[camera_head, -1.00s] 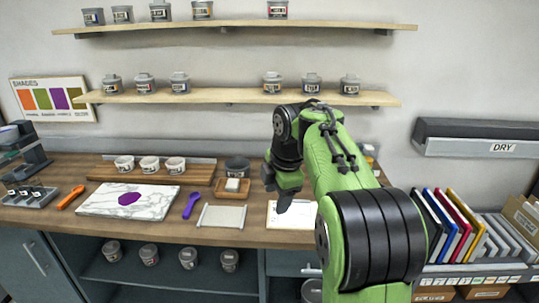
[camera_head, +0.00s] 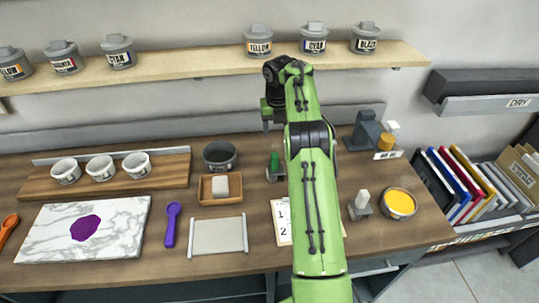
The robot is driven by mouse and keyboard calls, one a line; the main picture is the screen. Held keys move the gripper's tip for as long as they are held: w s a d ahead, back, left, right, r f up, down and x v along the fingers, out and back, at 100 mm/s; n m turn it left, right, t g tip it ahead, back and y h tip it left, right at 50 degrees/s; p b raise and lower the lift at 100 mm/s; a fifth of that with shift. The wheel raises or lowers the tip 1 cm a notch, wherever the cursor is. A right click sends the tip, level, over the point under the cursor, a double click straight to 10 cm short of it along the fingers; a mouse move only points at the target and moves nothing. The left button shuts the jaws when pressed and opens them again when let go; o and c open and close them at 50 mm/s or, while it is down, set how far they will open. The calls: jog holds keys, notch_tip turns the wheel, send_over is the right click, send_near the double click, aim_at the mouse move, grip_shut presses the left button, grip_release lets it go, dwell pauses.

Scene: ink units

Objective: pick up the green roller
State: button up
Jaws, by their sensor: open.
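A small upright green thing (camera_head: 275,160), which looks like the green roller, stands at the back of the workbench in the head view. It seems to rest in a small stand, and my arm hides its right side. My gripper (camera_head: 267,124) is above it in the picture, pointing down and apart from it. The jaws are open, and nothing shows between them.
A dark bowl (camera_head: 220,156) and a wooden tray with a pale block (camera_head: 221,185) stand left of the green thing. A numbered sheet (camera_head: 282,222) lies in front. A yellow tin (camera_head: 398,203) is at right. A shelf with pots (camera_head: 190,68) runs behind.

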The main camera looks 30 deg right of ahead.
jog(key=b, duration=0.2)
send_near(275, 155)
jog(key=f, duration=0.5)
jog(key=f+b, duration=0.1)
jog(key=f, duration=0.1)
jog(key=shift+w+d, duration=0.25)
jog(key=shift+w, duration=0.15)
jog(key=shift+f, duration=0.55)
jog(key=f, duration=0.3)
jog(key=f+b, duration=0.1)
jog(key=shift+w+f, duration=0.15)
jog(key=shift+w, duration=0.2)
jog(key=shift+s, duration=0.1)
jog(key=shift+c, duration=0.9)
jog(key=c, duration=0.9)
notch_tip(275, 155, up, 10)
jog(key=p, duration=0.4)
